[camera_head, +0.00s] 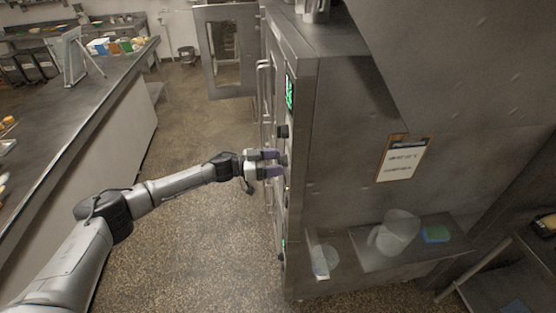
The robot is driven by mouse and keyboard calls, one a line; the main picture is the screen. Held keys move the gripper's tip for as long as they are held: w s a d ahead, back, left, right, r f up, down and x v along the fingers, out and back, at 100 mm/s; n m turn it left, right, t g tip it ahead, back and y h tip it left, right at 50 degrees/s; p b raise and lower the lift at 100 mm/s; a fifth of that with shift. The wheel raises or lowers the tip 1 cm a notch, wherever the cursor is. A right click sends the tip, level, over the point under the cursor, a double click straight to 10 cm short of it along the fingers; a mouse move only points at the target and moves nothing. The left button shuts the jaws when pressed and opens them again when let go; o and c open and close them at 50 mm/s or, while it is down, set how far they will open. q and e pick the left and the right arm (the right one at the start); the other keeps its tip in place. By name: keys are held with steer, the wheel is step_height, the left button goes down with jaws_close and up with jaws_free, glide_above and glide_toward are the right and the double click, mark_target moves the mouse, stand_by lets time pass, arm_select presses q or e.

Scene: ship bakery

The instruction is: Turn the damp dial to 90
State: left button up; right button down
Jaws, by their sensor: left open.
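My left gripper (273,163) reaches in from the left to the front panel of the steel oven cabinet (302,72). Its two purple-tipped fingers are apart, one above the other. A small dark dial (284,160) shows at the fingertips, seen edge-on; I cannot tell whether the fingers touch it. Another black dial (283,131) sits above the gripper, below a green lit display (289,92). The dials' markings and the display's digits are not readable from here, so I cannot tell which dial is the damp one. My right gripper is not in view.
A glass-paned oven door (225,50) stands open at the back. A long counter (75,115) runs along the left. A low shelf at right holds a translucent tub (397,231) and a green-and-blue sponge (435,234). A clipboard (403,158) hangs on the cabinet side. The aisle floor is clear.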

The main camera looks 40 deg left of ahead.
arm_select(q)
steer(key=shift+w+d, duration=0.35)
steer(key=shift+w, duration=0.05)
steer(key=c, duration=0.9)
